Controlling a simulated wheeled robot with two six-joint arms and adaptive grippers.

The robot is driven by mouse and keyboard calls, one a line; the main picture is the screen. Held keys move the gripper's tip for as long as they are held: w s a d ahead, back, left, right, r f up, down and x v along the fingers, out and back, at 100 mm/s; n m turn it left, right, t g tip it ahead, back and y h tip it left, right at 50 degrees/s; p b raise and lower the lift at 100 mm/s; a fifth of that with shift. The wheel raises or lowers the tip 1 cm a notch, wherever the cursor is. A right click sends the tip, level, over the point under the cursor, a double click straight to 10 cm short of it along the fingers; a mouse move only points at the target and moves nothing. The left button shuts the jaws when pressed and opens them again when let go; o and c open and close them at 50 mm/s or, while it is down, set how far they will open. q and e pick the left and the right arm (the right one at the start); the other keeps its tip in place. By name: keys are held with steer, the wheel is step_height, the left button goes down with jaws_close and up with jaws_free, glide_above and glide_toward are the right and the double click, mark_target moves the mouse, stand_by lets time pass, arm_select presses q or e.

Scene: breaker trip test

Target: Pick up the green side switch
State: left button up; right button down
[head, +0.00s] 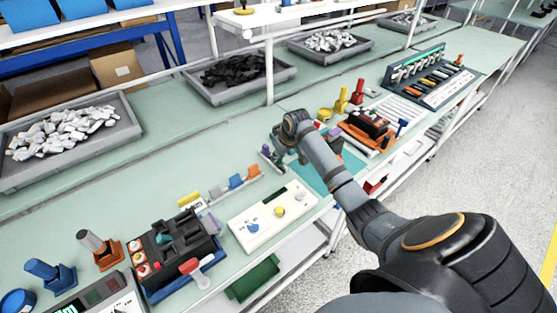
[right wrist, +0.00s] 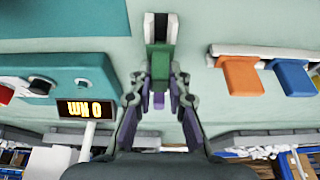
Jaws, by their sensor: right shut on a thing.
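In the head view my right gripper (head: 272,156) is over the bench behind the white panel, and the switch is mostly hidden by the gripper and wrist. I cannot tell whether the switch touches the bench. My left gripper is not in view.
A rail holds an orange switch (head: 253,170) and a blue switch (head: 236,181) beside my gripper. A white panel (head: 273,216) with knobs lies in front. A black-and-blue breaker unit (head: 176,258) stands left. An orange-based device (head: 368,130) stands right. Grey trays line the back.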

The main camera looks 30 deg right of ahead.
steer(key=s+a+r+b, duration=0.2)
steer(key=s+a+r, duration=0.2)
steer(key=s+r, duration=0.8)
steer(key=shift+s+a+b, duration=0.2)
steer(key=shift+s+b, duration=0.2)
steer(key=shift+s, duration=0.25)
